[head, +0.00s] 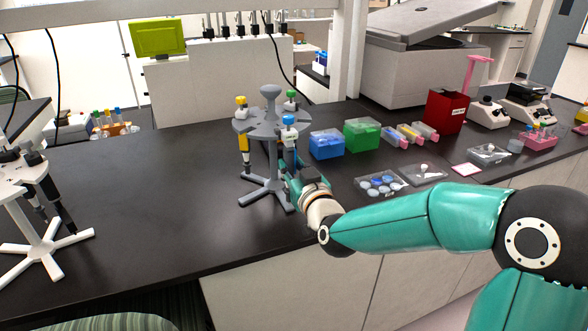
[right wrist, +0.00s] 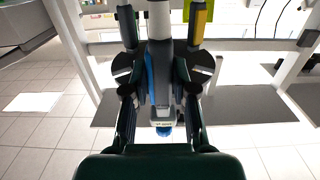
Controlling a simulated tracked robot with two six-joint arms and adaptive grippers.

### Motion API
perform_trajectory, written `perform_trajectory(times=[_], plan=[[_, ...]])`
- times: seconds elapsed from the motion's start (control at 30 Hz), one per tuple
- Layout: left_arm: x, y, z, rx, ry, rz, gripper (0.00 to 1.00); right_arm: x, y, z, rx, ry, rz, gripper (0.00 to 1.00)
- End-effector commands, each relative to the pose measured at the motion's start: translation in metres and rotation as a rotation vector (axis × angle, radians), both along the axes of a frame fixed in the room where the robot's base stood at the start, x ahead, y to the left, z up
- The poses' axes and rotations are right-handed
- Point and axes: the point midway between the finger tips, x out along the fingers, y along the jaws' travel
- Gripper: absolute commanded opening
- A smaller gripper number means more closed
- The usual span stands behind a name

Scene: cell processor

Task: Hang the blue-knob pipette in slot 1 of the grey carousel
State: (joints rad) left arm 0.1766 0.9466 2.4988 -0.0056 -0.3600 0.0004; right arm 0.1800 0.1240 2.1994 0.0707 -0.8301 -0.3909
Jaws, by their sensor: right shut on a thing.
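The grey carousel (head: 268,182) stands on the dark bench with several slots in its round top. The blue-knob pipette (head: 289,121) is upright at the carousel's near right rim. I cannot tell whether it rests in a slot, and no slot number is readable. My right gripper (head: 291,167) is shut on its body, below the rim. In the right wrist view the fingers (right wrist: 160,88) close around the pipette, with its blue knob (right wrist: 165,131) low in the picture. My left gripper is not in view.
A yellow-knob pipette (head: 242,130) and a green-knob pipette (head: 291,96) hang on the carousel. Blue (head: 326,144) and green boxes (head: 362,135) stand close on the right. A white stand (head: 45,245) with dark pipettes is at left. The bench between is clear.

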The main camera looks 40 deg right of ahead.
Motion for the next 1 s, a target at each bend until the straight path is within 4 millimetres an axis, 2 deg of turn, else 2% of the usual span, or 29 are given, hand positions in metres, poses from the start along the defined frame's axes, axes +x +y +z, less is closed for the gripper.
perform_trajectory(times=[0.43,1.0], plan=[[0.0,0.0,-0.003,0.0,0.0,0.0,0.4,0.002,-0.001,0.0,0.0,-0.002,-0.001,0.15],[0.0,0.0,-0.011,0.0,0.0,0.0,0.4,0.029,-0.008,0.001,-0.001,-0.003,-0.002,0.15]])
